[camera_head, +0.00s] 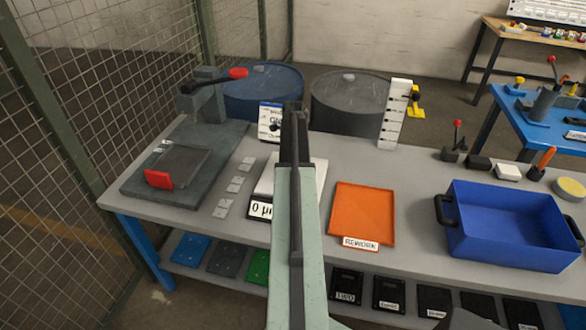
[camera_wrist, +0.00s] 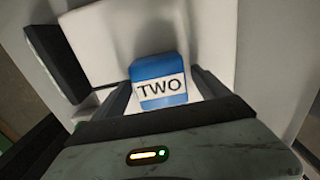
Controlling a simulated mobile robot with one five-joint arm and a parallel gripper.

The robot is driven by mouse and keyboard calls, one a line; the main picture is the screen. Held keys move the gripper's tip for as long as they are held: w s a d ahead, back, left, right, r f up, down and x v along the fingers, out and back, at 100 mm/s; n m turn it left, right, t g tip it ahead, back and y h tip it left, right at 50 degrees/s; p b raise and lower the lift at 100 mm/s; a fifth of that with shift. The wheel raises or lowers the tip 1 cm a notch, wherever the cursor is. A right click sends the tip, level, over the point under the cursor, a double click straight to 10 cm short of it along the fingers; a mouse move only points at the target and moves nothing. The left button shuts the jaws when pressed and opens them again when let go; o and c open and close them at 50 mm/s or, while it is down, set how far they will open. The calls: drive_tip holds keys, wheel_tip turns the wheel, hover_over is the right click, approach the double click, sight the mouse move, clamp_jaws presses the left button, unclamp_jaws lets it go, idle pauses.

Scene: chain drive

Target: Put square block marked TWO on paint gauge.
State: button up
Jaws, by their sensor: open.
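In the wrist view, the block marked TWO (camera_wrist: 158,92) is blue with a white label and black letters. It sits on a pale flat surface. My gripper (camera_wrist: 165,88) is open, with one finger on each side of the block and gaps beside it. In the head view, the paint gauge (camera_head: 262,209) is a white plate with a dark-framed display reading "0 µ"; my arm covers part of it. The block and my fingertips are hidden by my arm there.
An orange REWORK tray (camera_head: 363,214) lies right of my arm, with a blue bin (camera_head: 515,225) beyond it. A dark clamp fixture (camera_head: 180,165) stands at the left. Several small pale tiles (camera_head: 235,185) lie left of the gauge. A white slotted rack (camera_head: 395,115) stands at the back.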

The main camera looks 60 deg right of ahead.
wheel_tip(320, 180, up, 12)
drive_tip(key=p, duration=1.2)
drive_tip(key=shift+r, duration=0.15)
drive_tip(key=w+a+n, duration=0.5)
drive_tip(key=a, duration=0.5)
drive_tip(key=w+a+n, duration=0.5)
drive_tip(key=w+a, duration=0.1)
drive_tip(key=a, duration=0.4)
drive_tip(key=w+a+n, duration=0.5)
drive_tip(key=a, duration=0.4)
drive_tip(key=a+n, duration=1.7)
drive_tip(key=a, duration=1.4)
drive_tip(key=shift+s, duration=0.35)
